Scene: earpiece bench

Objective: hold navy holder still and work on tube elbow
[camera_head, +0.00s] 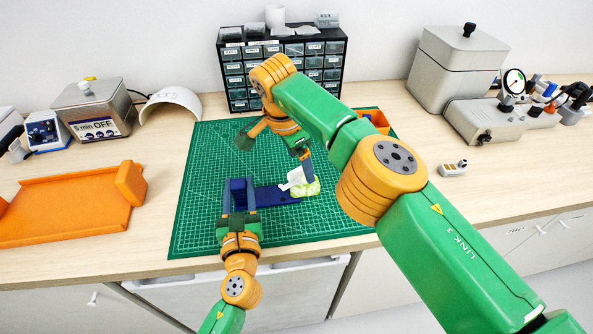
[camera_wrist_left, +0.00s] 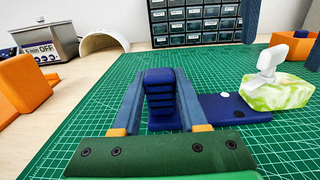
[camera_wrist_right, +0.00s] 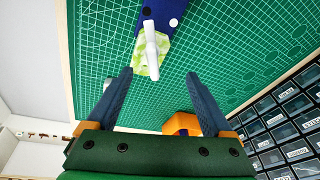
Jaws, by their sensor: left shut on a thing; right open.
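The navy holder (camera_head: 268,195) lies on the green cutting mat, a flat bar with a raised ribbed block at its left end. My left gripper (camera_wrist_left: 160,78) is shut on that block, one finger on each side. A pale green marbled piece (camera_wrist_left: 275,93) sits at the bar's right end. The whitish tube elbow (camera_wrist_left: 268,62) stands up from it and also shows in the right wrist view (camera_wrist_right: 151,45). My right gripper (camera_wrist_right: 158,80) is open and empty, its fingertips spread near the elbow, apart from it. In the head view my right arm partly hides that gripper.
The green mat (camera_head: 200,205) has free room at left and front. An orange tray (camera_head: 70,208) lies at left. A drawer cabinet (camera_head: 235,75) stands behind. A small orange bin (camera_head: 374,119) sits near the mat's back right. Machines (camera_head: 485,120) stand at right.

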